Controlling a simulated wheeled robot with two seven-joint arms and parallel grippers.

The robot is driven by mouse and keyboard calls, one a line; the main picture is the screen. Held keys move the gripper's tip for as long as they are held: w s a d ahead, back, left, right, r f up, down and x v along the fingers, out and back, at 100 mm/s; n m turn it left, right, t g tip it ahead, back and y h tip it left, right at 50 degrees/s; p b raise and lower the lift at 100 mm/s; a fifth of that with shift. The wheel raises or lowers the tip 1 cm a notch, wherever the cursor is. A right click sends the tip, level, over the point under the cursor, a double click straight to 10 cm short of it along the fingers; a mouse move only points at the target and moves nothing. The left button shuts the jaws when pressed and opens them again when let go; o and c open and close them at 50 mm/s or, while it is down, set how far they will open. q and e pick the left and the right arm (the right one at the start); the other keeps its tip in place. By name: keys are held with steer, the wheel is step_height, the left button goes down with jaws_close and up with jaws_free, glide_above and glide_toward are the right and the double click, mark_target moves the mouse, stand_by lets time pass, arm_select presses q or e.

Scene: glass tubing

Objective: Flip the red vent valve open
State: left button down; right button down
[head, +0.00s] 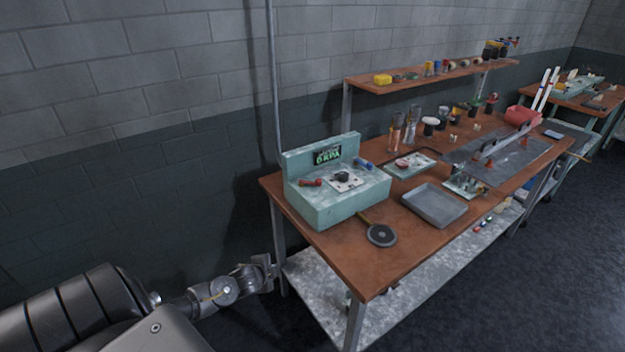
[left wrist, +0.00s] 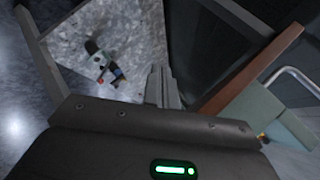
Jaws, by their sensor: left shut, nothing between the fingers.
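The red vent valve (head: 311,183) is a small red handle on the left part of the pale green pump box (head: 335,212), which stands at the near left corner of the bench. The box's display reads what looks like "0 KPA". My left gripper (head: 268,268) is low beside the bench's left end, below the top and apart from the valve. In the left wrist view its fingers (left wrist: 160,85) are shut together with nothing between them. The valve cannot be made out in the left wrist view. My right gripper is not in view.
The wooden bench top (head: 345,265) has an edge and a leg (head: 279,240) close to my left gripper. A blue handle (head: 364,164), a round black pad (head: 381,235) and a grey tray (head: 435,204) are near the box. A vertical pipe (head: 275,90) runs behind.

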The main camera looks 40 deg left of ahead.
arm_select(q)
steer(key=w+r+m+t+p, duration=0.1)
steer(key=w+r+m, duration=0.15)
steer(key=r, duration=0.65)
steer(key=w+r+m+t, duration=0.1)
steer(key=w+r+t, duration=0.15)
steer(key=r, duration=0.55)
steer(key=m, duration=0.2)
glide_toward(317, 182)
steer(key=shift+t+h, duration=0.4)
steer(key=shift+t, duration=0.05)
steer(key=p+x, duration=0.1)
steer(key=x, duration=0.1)
steer(key=p+x, duration=0.4)
steer(key=shift+a+f, duration=0.35)
steer(key=shift+f, duration=0.1)
